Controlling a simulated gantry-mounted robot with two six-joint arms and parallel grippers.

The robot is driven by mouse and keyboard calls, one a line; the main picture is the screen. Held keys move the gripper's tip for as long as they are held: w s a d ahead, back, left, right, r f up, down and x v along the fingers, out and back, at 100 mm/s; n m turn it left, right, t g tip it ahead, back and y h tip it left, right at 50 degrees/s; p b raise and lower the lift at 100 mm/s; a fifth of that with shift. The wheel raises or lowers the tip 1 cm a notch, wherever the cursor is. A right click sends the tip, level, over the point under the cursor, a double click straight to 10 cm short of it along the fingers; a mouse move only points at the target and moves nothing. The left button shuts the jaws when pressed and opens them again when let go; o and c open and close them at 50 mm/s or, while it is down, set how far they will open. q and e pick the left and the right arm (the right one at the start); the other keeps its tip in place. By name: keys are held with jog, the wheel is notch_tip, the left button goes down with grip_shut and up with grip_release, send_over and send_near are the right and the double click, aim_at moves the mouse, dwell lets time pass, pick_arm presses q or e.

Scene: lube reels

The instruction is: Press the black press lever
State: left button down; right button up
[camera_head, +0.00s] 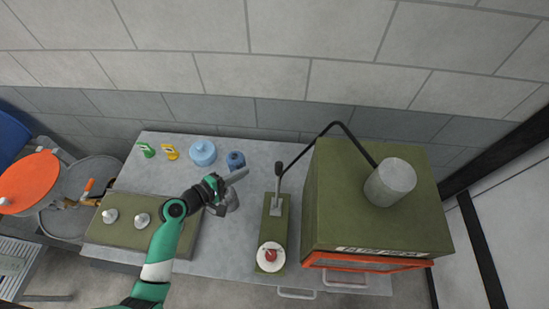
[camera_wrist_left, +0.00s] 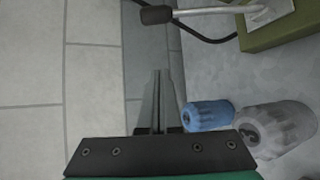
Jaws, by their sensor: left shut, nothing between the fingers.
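The press lever is a grey metal handle with a black knob (camera_head: 278,168), standing at the back end of a narrow green press base (camera_head: 275,220). In the left wrist view the black knob (camera_wrist_left: 157,14) shows at the top, with its grey rod running right to the green base (camera_wrist_left: 285,28). A white disc (camera_head: 264,267) with a red piece on it sits at the press's front end. My left gripper (camera_head: 243,174) is shut and empty, to the left of the knob and apart from it. Its fingers also show in the left wrist view (camera_wrist_left: 160,78), below the knob.
A blue reel (camera_head: 235,160) and a grey reel (camera_head: 230,200) are close to my gripper. A large green box (camera_head: 375,205) stands right of the press, with a black hose (camera_head: 318,134) arching over. A light blue container (camera_head: 202,152) stands at back left.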

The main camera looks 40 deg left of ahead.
aim_at(278, 186)
dwell(0.3)
pick_arm(q)
jog(key=b+x, duration=0.2)
jog(key=x, duration=0.8)
jog(key=d+p, duration=0.1)
jog(key=d+r+p, duration=0.1)
jog(key=s+d+p, duration=0.1)
jog(key=shift+d+r, duration=0.2)
jog(key=shift+d, duration=0.15)
